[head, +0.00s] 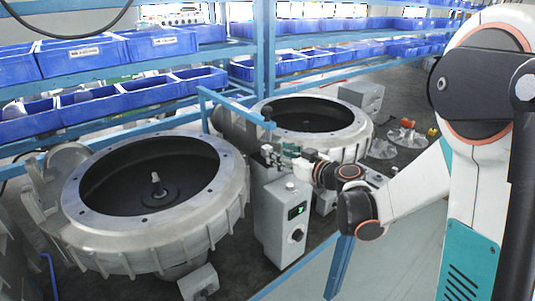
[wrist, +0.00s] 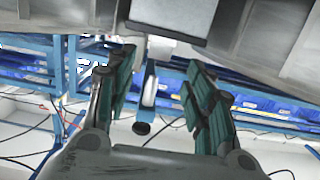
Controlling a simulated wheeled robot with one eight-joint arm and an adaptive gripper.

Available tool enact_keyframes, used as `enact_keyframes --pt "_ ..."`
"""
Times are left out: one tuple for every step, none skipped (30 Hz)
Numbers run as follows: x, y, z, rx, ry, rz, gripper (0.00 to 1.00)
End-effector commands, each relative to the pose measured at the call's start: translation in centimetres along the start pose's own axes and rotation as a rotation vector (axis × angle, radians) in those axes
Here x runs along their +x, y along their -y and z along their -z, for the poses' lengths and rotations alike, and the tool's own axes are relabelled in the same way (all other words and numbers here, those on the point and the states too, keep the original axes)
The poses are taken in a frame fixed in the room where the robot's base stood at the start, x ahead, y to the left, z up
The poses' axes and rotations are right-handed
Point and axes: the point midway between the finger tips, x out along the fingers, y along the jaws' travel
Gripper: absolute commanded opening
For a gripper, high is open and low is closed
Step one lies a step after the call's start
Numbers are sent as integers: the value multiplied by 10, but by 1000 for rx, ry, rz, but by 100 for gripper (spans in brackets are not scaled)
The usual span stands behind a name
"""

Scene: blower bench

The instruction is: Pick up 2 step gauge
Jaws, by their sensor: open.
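No part is clearly labelled as a step gauge. A slim pale piece with a dark round end (wrist: 148,88) shows between my fingers in the wrist view, apart from both pads. I cannot tell for certain that it is a step gauge. In the wrist view my gripper (wrist: 160,98) is open, with green pads on both sides of the slim piece.
Two large round metal blower housings stand on the bench, one at left (head: 228,205) and one behind (head: 358,128). Blue shelf posts (head: 265,50) and blue bins (head: 82,55) stand behind. Small parts (head: 407,135) lie at right. Space around the control box is tight.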

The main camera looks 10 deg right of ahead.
Motion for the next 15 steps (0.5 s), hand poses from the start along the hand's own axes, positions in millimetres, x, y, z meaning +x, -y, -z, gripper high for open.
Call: enact_keyframes --pt "2 0 0 0 0 0 48" --pt "4 0 0 0 0 1 48" --pt "7 0 -1 0 0 1 48" --pt "9 -1 -1 0 0 1 48" --pt "13 -1 -1 0 0 1 48" --pt "18 -1 -2 0 0 1 48" --pt "23 -1 -2 0 0 1 48" --pt "27 -2 -2 0 0 2 48" --pt "34 -2 -2 0 0 2 48" --pt "38 -2 -2 0 1 2 48" --pt "42 -2 -2 0 1 2 48" --pt "47 -2 -2 0 1 1 48" --pt "49 -2 -2 0 1 1 48" --pt "51 -2 -1 0 1 0 48" --pt "52 -2 -1 0 1 0 48"
